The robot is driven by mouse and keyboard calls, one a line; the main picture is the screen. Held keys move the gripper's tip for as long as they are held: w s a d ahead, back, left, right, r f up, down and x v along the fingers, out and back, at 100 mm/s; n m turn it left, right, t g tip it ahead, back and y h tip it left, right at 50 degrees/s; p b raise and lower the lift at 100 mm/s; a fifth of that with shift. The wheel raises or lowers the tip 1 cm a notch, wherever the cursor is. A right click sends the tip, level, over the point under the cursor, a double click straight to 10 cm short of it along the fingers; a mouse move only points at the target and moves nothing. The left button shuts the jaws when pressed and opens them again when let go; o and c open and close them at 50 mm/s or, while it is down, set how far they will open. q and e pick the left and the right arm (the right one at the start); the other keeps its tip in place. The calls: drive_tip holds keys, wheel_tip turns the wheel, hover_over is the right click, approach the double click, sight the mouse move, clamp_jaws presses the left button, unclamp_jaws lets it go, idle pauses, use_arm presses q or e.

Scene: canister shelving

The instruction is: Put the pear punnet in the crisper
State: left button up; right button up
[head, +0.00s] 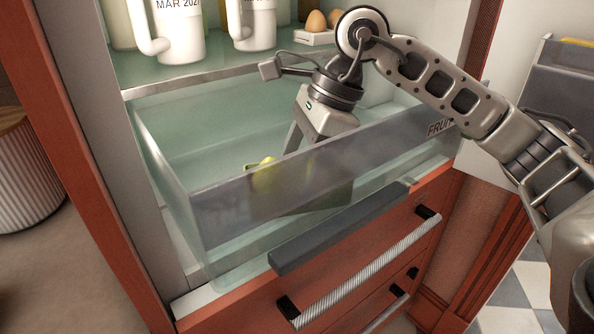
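The crisper (220,205) is a clear drawer pulled out of the fridge, with a frosted front panel marked "FRUI…" at its right end. A yellow-green pear (263,174) shows inside it, partly above the front panel's top edge and partly blurred behind it. A dark, blurred shape beside the pear, seen through the panel, looks like the punnet (318,198). My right gripper (303,142) reaches down into the crisper just right of the pear. Its fingertips are hidden behind the panel, so I cannot tell whether it grips the punnet. My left gripper is out of view.
A glass shelf (200,72) above the crisper holds white jugs (178,30) and eggs (316,20) close to my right arm. A grey handle (340,228) and red drawers with a ribbed bar (365,270) lie below. A ribbed bin (22,175) stands at left.

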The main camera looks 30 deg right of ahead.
drive_tip(key=v, duration=1)
drive_tip(key=shift+d+r, duration=0.15)
drive_tip(key=shift+r, duration=0.25)
